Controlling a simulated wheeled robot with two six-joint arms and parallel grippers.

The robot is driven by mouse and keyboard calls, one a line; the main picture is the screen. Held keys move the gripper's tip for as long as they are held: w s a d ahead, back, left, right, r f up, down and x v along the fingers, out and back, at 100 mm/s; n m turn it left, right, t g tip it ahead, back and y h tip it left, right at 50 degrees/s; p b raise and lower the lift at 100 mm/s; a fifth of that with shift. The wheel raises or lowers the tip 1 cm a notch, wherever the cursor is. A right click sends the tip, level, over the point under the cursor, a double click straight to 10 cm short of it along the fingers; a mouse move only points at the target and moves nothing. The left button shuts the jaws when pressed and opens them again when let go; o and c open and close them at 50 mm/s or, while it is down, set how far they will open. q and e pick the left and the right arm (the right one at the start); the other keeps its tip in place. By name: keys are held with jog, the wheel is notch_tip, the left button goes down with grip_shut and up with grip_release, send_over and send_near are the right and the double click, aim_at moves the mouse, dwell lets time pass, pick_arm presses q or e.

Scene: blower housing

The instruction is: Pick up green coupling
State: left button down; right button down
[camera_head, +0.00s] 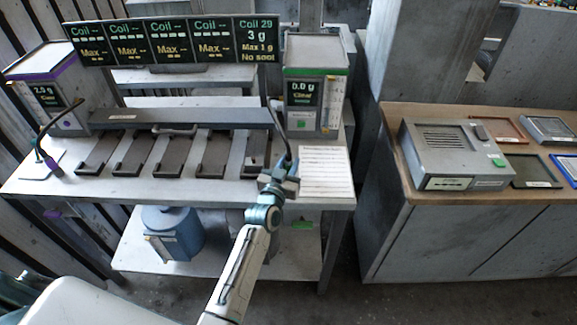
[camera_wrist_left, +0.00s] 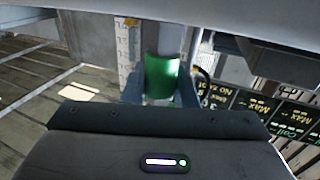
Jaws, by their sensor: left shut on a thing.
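The green coupling (camera_wrist_left: 161,74) sits between the two fingers of my left gripper (camera_wrist_left: 160,90) in the left wrist view. The gripper is shut on it. In the head view my left gripper (camera_head: 284,180) is at the front right of the bench, below the end of a black hose (camera_head: 284,135). The hose runs down from beside the green-banded box (camera_head: 316,62). I cannot make out the coupling in the head view, where the gripper covers that spot. My right gripper is not in view.
A white printed sheet (camera_head: 326,172) lies just right of the gripper. Dark slotted plates (camera_head: 211,155) line the bench to the left. A purple coupling (camera_head: 54,168) hangs on another hose at the far left. A wooden-topped counter (camera_head: 392,120) stands at right.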

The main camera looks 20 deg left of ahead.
aim_at(287, 158)
pick_arm(q)
jog(key=shift+r, duration=0.6)
notch_tip(287, 158, up, 2)
jog(key=shift+r, duration=0.15)
jog(key=s+a+r+b, duration=0.1)
jog(key=s+b, duration=0.4)
jog(key=s, duration=1.1)
jog(key=shift+a+r, duration=0.3)
jog(key=shift+a, duration=0.25)
jog(key=shift+w, duration=0.15)
